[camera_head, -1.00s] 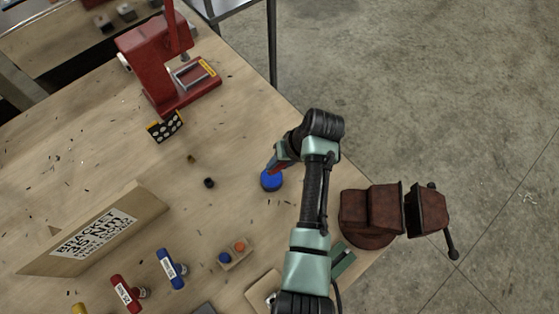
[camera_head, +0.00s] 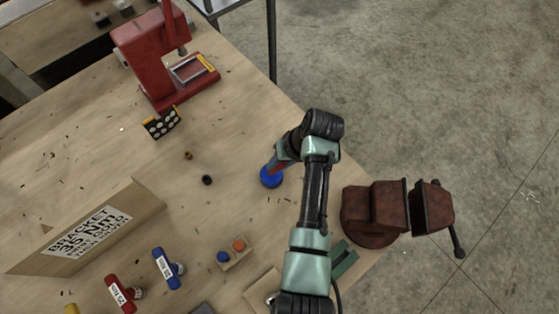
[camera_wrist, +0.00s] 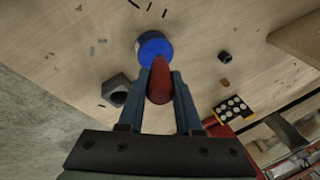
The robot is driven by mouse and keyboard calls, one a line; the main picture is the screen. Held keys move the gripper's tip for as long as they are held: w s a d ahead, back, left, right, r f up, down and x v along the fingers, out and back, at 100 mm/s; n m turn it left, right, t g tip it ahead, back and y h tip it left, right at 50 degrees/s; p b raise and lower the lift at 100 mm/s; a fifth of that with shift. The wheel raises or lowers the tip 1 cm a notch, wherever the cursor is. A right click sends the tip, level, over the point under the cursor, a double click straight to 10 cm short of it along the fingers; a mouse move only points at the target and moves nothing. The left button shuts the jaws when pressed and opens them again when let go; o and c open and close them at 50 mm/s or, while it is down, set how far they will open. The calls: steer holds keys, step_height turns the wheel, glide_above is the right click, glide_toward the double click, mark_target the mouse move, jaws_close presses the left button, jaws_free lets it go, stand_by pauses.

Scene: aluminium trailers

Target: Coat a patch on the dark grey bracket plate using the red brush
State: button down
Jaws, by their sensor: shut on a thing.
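My gripper (camera_wrist: 159,78) is shut on the red brush (camera_wrist: 159,82), whose rounded red handle shows between the two fingers. The brush points down at a round blue pot (camera_head: 271,178) on the bench. The pot also shows just beyond the fingertips in the wrist view (camera_wrist: 153,46). The brush tip is hidden, so I cannot tell whether it is inside the pot. A dark grey flat piece (camera_head: 203,309) is cut off at the bottom edge of the head view; I cannot tell whether it is the bracket plate.
A dark hollow block (camera_wrist: 117,89) stands near the pot in the wrist view. A rusty vise (camera_head: 374,211) is at the right bench edge, a red press (camera_head: 155,60) at the back.

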steer(key=shift+s+f+b, duration=0.1)
steer(key=shift+f+b, duration=0.2)
steer(key=shift+f, duration=0.35)
stand_by(1.4)
steer(key=shift+r, duration=0.1)
step_height(320, 180, up, 7)
steer(key=p, duration=0.6)
steer(key=shift+p, duration=0.4)
stand_by(0.4)
